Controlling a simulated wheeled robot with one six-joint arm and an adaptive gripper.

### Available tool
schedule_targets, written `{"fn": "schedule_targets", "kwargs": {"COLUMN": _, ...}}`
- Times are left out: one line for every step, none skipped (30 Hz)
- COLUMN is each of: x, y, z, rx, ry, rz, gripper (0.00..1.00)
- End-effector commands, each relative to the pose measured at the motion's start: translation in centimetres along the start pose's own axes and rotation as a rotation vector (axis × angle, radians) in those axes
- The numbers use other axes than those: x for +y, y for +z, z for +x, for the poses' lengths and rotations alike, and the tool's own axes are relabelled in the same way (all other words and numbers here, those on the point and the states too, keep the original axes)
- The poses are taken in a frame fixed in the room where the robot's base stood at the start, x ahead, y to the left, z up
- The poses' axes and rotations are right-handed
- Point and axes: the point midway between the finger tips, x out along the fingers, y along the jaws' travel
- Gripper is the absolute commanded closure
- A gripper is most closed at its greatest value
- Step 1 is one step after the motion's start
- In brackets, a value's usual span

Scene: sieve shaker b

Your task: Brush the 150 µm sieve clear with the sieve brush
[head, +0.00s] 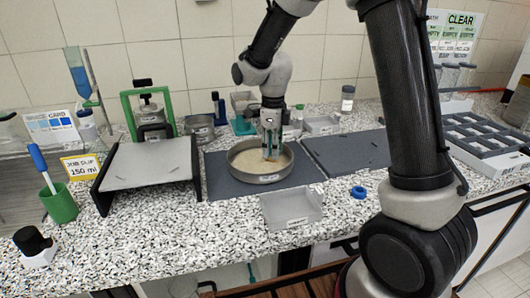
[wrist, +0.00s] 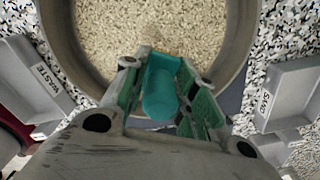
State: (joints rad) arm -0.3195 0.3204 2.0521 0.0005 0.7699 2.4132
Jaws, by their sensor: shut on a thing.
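The sieve (head: 240,173) is a round grey metal pan on a dark mat in the head view. Its rim (wrist: 238,40) arcs across the top of the wrist view, and pale beige grains (wrist: 150,28) cover its visible floor. My gripper (wrist: 158,90) is shut on the teal handle of the sieve brush (wrist: 159,95). In the head view my gripper (head: 271,125) points down over the sieve, with the brush (head: 270,154) below it inside the rim. The brush tip seems at the grains; contact cannot be told. A yellow job slip (head: 82,168) reads 150.
A grey tray (head: 291,210) stands in front of the sieve. The wrist view shows trays marked WASTE (wrist: 35,83) and SAND (wrist: 285,92). A sloped grey stand (head: 150,167) is at the left, a green cup (head: 60,206) further left. A dark mat (head: 350,150) at the right is mostly bare.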

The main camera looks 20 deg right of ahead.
Motion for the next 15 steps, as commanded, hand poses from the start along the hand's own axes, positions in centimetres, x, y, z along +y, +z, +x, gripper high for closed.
{"fn": "schedule_targets", "kwargs": {"x": 0.0, "y": 0.0, "z": 0.0, "rx": 0.000, "ry": 0.000, "rz": 0.000, "gripper": 0.96}}
{"fn": "schedule_targets", "kwargs": {"x": 0.0, "y": 0.0, "z": 0.0, "rx": 0.000, "ry": 0.000, "rz": 0.000, "gripper": 0.96}}
{"fn": "schedule_targets", "kwargs": {"x": 0.0, "y": 0.0, "z": 0.0, "rx": 0.000, "ry": 0.000, "rz": 0.000, "gripper": 0.96}}
{"fn": "schedule_targets", "kwargs": {"x": 0.0, "y": 0.0, "z": 0.0, "rx": 0.000, "ry": 0.000, "rz": 0.000, "gripper": 0.96}}
{"fn": "schedule_targets", "kwargs": {"x": 0.0, "y": 0.0, "z": 0.0, "rx": 0.000, "ry": 0.000, "rz": 0.000, "gripper": 0.96}}
{"fn": "schedule_targets", "kwargs": {"x": 0.0, "y": 0.0, "z": 0.0, "rx": 0.000, "ry": 0.000, "rz": 0.000, "gripper": 0.96}}
{"fn": "schedule_targets", "kwargs": {"x": 0.0, "y": 0.1, "z": 0.0, "rx": -0.001, "ry": 0.000, "rz": 0.000, "gripper": 0.96}}
{"fn": "schedule_targets", "kwargs": {"x": 0.0, "y": 0.1, "z": 0.0, "rx": -0.001, "ry": -0.001, "rz": 0.000, "gripper": 0.96}}
{"fn": "schedule_targets", "kwargs": {"x": 0.1, "y": 0.1, "z": 0.0, "rx": -0.001, "ry": -0.001, "rz": 0.000, "gripper": 0.96}}
{"fn": "schedule_targets", "kwargs": {"x": 0.1, "y": 0.2, "z": 0.0, "rx": -0.001, "ry": -0.001, "rz": 0.000, "gripper": 0.96}}
{"fn": "schedule_targets", "kwargs": {"x": 0.2, "y": 0.3, "z": 0.0, "rx": -0.001, "ry": -0.001, "rz": -0.001, "gripper": 0.96}}
{"fn": "schedule_targets", "kwargs": {"x": 0.3, "y": 0.5, "z": 0.0, "rx": -0.001, "ry": -0.001, "rz": -0.001, "gripper": 0.96}}
{"fn": "schedule_targets", "kwargs": {"x": 0.4, "y": 0.7, "z": 0.0, "rx": -0.001, "ry": -0.001, "rz": -0.001, "gripper": 0.96}}
{"fn": "schedule_targets", "kwargs": {"x": 0.5, "y": 0.8, "z": 0.0, "rx": -0.001, "ry": -0.001, "rz": -0.001, "gripper": 0.96}}
{"fn": "schedule_targets", "kwargs": {"x": 0.7, "y": 1.1, "z": 0.0, "rx": -0.001, "ry": -0.001, "rz": -0.002, "gripper": 0.96}}
